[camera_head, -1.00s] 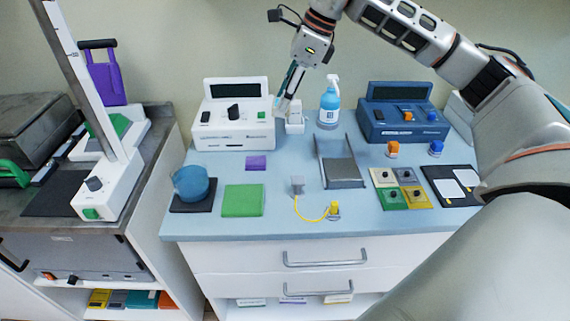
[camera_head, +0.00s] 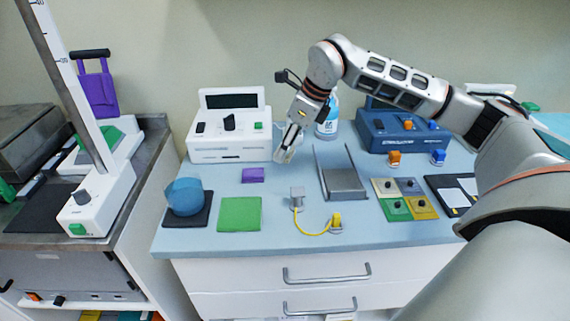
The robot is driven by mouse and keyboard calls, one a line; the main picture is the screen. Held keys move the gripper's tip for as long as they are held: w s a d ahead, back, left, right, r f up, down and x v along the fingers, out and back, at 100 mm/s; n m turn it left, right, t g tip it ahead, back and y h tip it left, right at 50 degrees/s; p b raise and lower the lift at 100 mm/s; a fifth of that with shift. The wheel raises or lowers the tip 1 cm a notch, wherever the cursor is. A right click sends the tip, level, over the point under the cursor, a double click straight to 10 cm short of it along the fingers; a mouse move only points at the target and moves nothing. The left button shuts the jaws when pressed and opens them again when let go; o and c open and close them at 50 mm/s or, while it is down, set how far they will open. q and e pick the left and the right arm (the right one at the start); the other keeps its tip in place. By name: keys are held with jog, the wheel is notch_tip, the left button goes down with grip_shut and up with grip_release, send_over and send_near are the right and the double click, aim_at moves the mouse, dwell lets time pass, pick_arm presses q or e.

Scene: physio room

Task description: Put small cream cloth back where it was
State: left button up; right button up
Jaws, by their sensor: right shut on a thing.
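My right gripper (camera_head: 289,143) reaches down over the back middle of the blue-topped counter. It is shut on a small pale thing at its fingertips, which looks like the small cream cloth (camera_head: 283,156). The cloth is partly hidden by the fingers, and I cannot tell whether it touches the counter. A purple square (camera_head: 252,175) and a green square (camera_head: 240,214) lie flat to the left of it. My left gripper is not in view.
A white device (camera_head: 230,148) stands behind left, a blue bottle (camera_head: 327,125) and a blue device (camera_head: 388,140) behind right. A grey tray (camera_head: 343,184) and coloured tiles (camera_head: 397,208) lie to the right. A blue bowl (camera_head: 184,196) sits front left.

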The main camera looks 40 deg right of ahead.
aim_at(286, 172)
jog(key=shift+f, duration=0.6)
jog(key=shift+f+b, duration=0.3)
jog(key=shift+f, duration=1.75)
jog(key=shift+f, duration=0.2)
jog(key=o, duration=1.2)
jog(key=shift+r, duration=0.1)
